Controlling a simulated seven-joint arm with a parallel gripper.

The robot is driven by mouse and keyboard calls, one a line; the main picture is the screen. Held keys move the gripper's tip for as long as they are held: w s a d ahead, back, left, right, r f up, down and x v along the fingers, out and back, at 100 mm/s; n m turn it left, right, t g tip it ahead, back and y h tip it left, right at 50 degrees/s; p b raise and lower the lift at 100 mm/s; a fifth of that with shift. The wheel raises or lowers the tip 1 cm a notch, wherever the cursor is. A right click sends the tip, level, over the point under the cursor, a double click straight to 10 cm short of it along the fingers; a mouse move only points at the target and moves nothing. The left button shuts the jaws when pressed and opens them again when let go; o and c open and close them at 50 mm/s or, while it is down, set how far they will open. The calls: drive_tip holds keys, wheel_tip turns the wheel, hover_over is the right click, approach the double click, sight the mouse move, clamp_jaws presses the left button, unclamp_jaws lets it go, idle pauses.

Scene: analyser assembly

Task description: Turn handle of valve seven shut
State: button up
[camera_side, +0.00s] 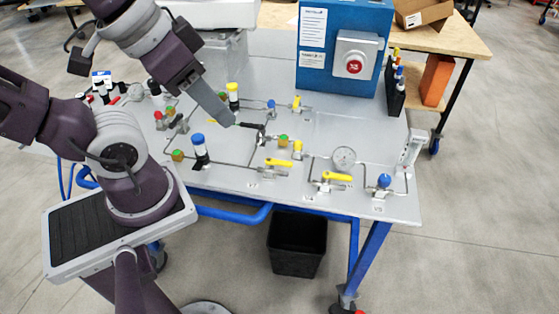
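A grey panel (345,130) carries several small valves joined by thin metal tubes. My gripper (234,122) reaches down from the upper left to the middle of the panel. Its tip is at or very near the left end of a black lever handle (252,126). I cannot tell whether they touch or whether the fingers are apart. Other valves have yellow lever handles, at the front middle (278,162), front right (337,177) and back (297,102).
A round gauge (344,158), a blue knob (385,181) and a blue-capped cylinder (200,149) stand up from the panel. A blue box with a red button (354,66) stands behind. A black bin (297,244) is on the floor below the panel's front edge.

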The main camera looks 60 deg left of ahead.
drive_tip(key=w+d+f+n+g+h, duration=0.1)
drive_tip(key=w+f+n+g+h, duration=0.1)
drive_tip(key=w+n, duration=0.35)
drive_tip(key=n+g+y, duration=0.2)
drive_tip(key=n+g, duration=0.2)
drive_tip(key=n, duration=1.7)
hover_over(284, 163)
wheel_tip(284, 163, down, 17)
drive_tip(key=shift+w+f, duration=0.1)
drive_tip(key=shift+f, duration=0.05)
drive_tip(key=shift+n, duration=0.25)
wheel_tip(284, 163, down, 6)
drive_tip(key=shift+a+f, duration=0.1)
drive_tip(key=shift+f, duration=0.5)
clamp_jaws()
